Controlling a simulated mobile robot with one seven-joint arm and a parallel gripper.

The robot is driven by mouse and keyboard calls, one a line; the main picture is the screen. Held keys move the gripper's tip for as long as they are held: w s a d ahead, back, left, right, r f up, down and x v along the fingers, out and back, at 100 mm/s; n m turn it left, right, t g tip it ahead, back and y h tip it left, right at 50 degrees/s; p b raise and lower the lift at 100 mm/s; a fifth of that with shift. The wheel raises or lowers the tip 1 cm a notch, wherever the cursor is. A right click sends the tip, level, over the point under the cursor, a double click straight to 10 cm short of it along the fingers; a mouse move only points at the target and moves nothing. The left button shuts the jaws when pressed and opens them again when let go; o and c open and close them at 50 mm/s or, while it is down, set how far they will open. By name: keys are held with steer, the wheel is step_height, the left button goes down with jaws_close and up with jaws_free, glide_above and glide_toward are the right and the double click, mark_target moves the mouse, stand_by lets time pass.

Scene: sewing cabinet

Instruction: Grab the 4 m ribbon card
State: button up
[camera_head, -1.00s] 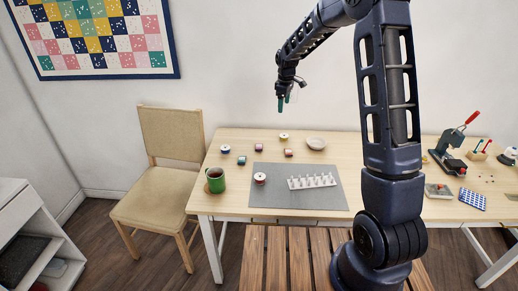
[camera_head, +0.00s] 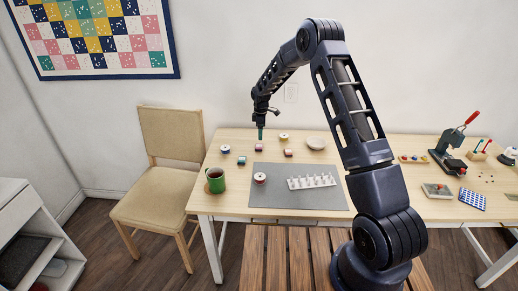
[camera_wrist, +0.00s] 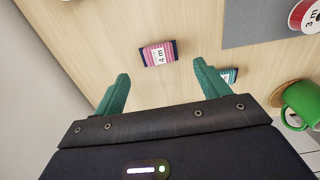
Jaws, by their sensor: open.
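The 4 m ribbon card (camera_wrist: 158,53) is a small pink-striped card with dark ends, lying flat on the wooden table. In the wrist view it sits just beyond and between my fingertips, with its "4 m" label showing. In the head view the card (camera_head: 259,147) lies just below my gripper (camera_head: 261,137). My gripper's green fingers (camera_wrist: 160,78) are spread apart and empty, above the table. They do not touch the card in the wrist view.
A teal card (camera_head: 241,161) and another reddish card (camera_head: 288,153) lie nearby. Spools (camera_head: 225,149) (camera_head: 283,137) and a white dish (camera_head: 316,143) are around. A green mug (camera_head: 216,181) stands front left. A grey mat (camera_head: 300,200) holds a red spool (camera_head: 260,179) and a peg rack (camera_head: 312,182).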

mark_target(260, 146)
steer(key=f, duration=0.8)
steer(key=shift+w+a+f, duration=0.2)
steer(key=shift+f, duration=0.2)
steer(key=c, duration=0.8)
